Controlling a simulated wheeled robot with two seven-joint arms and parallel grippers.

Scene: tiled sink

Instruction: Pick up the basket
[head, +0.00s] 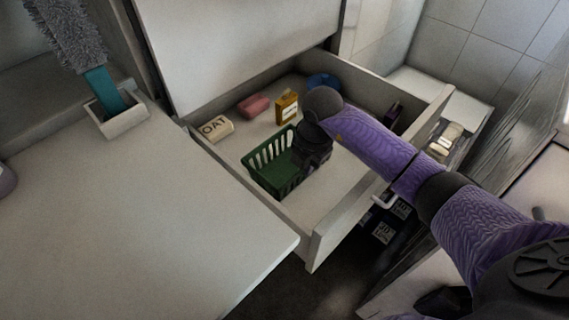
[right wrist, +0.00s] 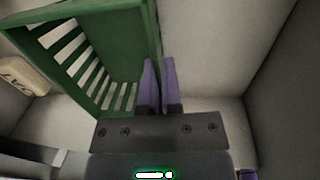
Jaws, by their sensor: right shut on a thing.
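A green slatted basket (head: 262,180) sits in the open drawer, toward its front left side. It also fills the upper left of the right wrist view (right wrist: 143,60). My right gripper (head: 305,160) reaches down into the drawer at the basket's right side. In the right wrist view its two purple fingers (right wrist: 159,84) are close together at the basket's right wall, shut on it. In the head view the wrist hides the fingertips and part of the basket. My left gripper is not in view.
The open drawer (head: 327,229) also holds a cream OAT bar (head: 215,128), a pink bar (head: 254,105), a yellow bottle (head: 287,107) and a blue round item (head: 322,82). A counter (head: 130,220) lies to the left, with a brush in a white holder (head: 118,118).

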